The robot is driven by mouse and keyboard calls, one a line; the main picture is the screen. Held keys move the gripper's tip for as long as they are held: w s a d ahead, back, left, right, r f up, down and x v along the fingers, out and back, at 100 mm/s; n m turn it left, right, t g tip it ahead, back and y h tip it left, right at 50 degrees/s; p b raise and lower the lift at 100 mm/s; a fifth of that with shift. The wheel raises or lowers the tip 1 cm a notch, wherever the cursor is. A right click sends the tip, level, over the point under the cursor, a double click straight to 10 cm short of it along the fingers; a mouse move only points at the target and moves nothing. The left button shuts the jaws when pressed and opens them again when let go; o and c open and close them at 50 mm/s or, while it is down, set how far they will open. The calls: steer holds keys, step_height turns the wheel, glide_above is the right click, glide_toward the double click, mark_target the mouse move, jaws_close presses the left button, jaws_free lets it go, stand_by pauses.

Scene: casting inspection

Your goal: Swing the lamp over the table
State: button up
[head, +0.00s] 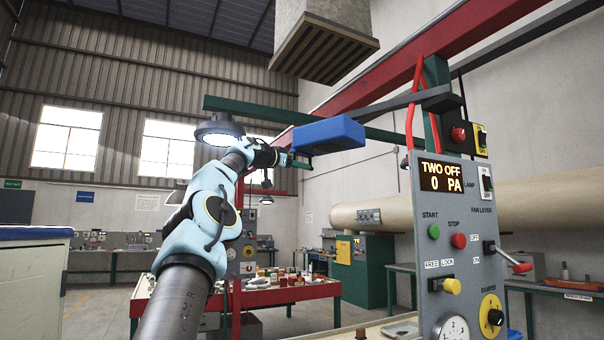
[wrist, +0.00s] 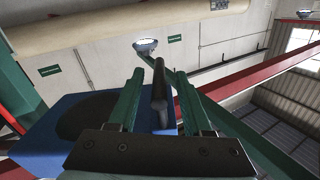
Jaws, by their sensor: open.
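A blue box-shaped lamp head (head: 330,131) hangs at the end of a grey boom (head: 385,104) that reaches from the green post. In the wrist view the blue lamp head (wrist: 45,140) fills the lower left, with a dark round disc on it. My gripper (head: 298,161) is at the left end of the lamp head. In the wrist view my gripper (wrist: 160,75) is open, its two green fingers on either side of a dark bar (wrist: 160,95). I cannot tell whether they touch it. A red table (head: 300,293) with several small parts stands below, partly behind my arm.
A control panel (head: 447,240) with lamp switch, buttons and lever stands close at right. A round lit lamp (head: 219,131) hangs beside my arm. A red beam (head: 440,43) crosses overhead. A large beige duct (head: 400,212) runs along the wall.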

steer(key=b+v, duration=0.5)
steer(key=v, duration=0.3)
steer(key=shift+s+b, duration=0.2)
steer(key=shift+b, duration=0.1)
steer(key=shift+a, duration=0.1)
